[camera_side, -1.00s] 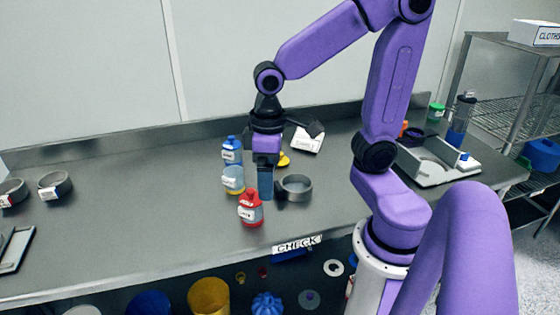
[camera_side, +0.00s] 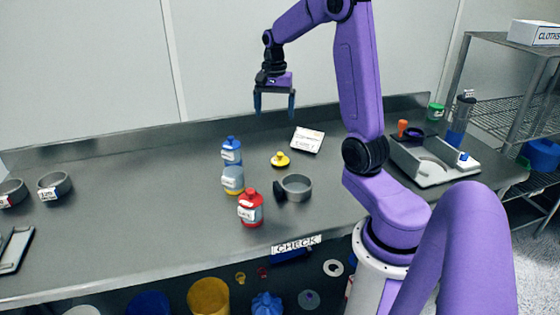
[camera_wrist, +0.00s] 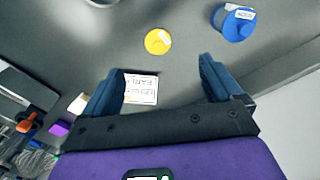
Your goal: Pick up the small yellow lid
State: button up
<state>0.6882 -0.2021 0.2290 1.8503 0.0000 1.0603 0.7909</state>
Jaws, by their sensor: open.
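The small yellow lid (camera_side: 280,160) lies flat on the steel counter, between the blue bottle and the white labelled card.
The left middle of the counter (camera_side: 140,200) is clear.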

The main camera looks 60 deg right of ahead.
jog(key=d+m, duration=0.1)
jog(key=d, duration=0.2)
send_over(280, 153)
jog(key=shift+m, duration=0.3)
jog(key=f, duration=1.2)
jog(key=shift+s+a+f, duration=0.1)
jog(key=shift+s, duration=0.2)
jog(key=shift+w+f, duration=0.15)
jog(key=shift+f, duration=1.2)
jog(key=shift+w+f, duration=0.15)
jog(key=shift+f, duration=1.2)
jog(key=c, duration=1.1)
